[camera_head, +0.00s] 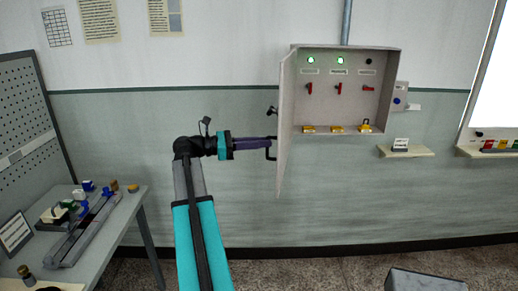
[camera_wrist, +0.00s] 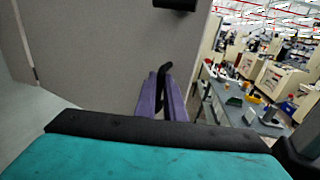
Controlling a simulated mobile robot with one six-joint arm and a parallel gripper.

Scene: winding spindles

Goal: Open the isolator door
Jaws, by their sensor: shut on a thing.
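The isolator cabinet (camera_head: 340,65) hangs on the wall in the head view. Its door (camera_head: 288,120) is swung open to the left and stands out from the wall. A black bar handle (camera_head: 271,149) is on the door's outer face. My gripper (camera_head: 266,144) reaches in from the left and is shut on this handle. In the wrist view, the purple fingers of my gripper (camera_wrist: 165,95) close around the black handle (camera_wrist: 166,70), with the grey door (camera_wrist: 90,60) behind. Inside the cabinet, red switches (camera_head: 338,88), two lit green lamps (camera_head: 339,60) and yellow tags (camera_head: 336,129) are visible.
A workbench (camera_head: 105,232) with parts stands at the left. A small shelf (camera_head: 408,153) with a white card is right of the cabinet. A grey box (camera_head: 425,280) is at the front right. The floor below the cabinet is clear.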

